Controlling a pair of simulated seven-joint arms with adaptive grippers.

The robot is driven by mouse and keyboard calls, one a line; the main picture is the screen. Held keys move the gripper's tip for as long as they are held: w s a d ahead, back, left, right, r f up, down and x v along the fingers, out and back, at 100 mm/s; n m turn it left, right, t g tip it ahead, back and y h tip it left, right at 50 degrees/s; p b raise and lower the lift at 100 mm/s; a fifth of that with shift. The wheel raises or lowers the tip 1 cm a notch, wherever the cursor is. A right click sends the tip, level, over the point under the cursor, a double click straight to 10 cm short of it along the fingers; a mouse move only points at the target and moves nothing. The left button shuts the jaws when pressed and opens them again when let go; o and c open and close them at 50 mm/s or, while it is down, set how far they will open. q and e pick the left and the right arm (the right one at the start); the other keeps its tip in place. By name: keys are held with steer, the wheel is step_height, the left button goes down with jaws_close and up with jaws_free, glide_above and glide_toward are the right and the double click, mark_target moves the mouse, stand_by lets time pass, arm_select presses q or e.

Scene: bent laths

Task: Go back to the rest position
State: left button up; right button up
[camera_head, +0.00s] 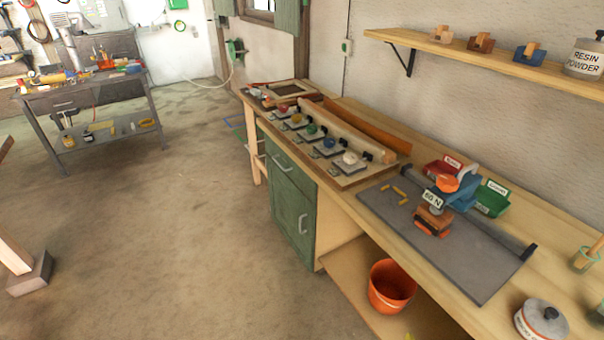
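Neither of my grippers shows in the head view. A wooden workbench (365,213) runs along the right wall. On it lies a dark grey board (478,268) with a bar along its far edge. An orange and blue device labelled "60 N" (434,199) stands on the board, with small yellow pieces (402,191) beside it. Farther back on the bench lies a panel with a row of small coloured knobs (311,129), next to a long pale wooden piece (346,131) and a brown one (370,125).
Red (440,168) and green (491,198) bins stand behind the board. A lidded pot (541,320) is at the front right. An orange bucket (391,286) sits under the bench beside a green cabinet (293,190). A shelf (480,57) overhangs. The floor at left is mostly clear.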

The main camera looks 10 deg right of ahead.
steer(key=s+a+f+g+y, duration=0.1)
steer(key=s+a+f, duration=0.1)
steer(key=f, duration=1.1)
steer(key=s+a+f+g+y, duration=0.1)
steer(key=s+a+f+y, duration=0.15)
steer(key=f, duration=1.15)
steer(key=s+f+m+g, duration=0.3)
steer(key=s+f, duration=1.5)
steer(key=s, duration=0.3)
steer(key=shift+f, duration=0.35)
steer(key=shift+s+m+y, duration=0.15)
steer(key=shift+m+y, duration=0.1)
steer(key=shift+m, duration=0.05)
